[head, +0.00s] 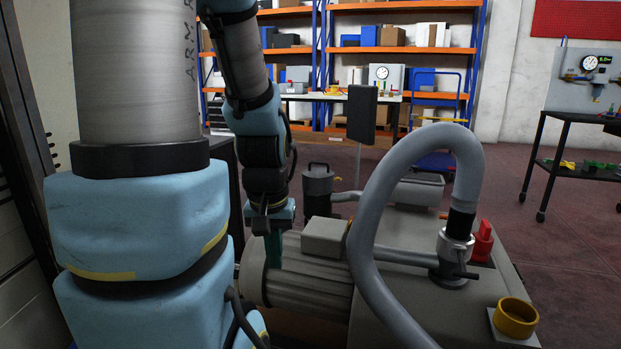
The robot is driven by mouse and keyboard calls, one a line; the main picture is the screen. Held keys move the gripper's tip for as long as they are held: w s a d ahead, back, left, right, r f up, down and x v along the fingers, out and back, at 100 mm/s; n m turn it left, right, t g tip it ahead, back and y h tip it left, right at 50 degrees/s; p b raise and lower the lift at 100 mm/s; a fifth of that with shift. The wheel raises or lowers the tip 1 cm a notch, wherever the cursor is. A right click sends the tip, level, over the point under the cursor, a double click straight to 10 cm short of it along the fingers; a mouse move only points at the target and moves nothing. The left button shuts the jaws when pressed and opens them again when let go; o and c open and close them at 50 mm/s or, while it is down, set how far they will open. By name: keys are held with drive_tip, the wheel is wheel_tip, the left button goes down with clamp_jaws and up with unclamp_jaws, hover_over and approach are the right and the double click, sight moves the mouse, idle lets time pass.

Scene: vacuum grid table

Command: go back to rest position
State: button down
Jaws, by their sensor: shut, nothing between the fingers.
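My arm rises on the left of the head view and bends down toward the middle. My gripper (274,248) hangs at its end, pointing down, beside the left end of a grey ribbed motor (310,285). It is shut, with nothing seen held in it. The fingertips are small and partly dark in this view, and I cannot tell how far they are from the motor.
A pump table (445,318) carries a thick grey hose (385,200), a metal valve (454,255), a red handle (483,240) and a yellow ring (515,316). A dark canister (318,188) stands behind. Open floor lies right; shelves (395,50) stand at the back.

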wheel_tip(320, 180, up, 16)
drive_tip(key=p, duration=1.4)
drive_tip(key=shift+p, duration=0.35)
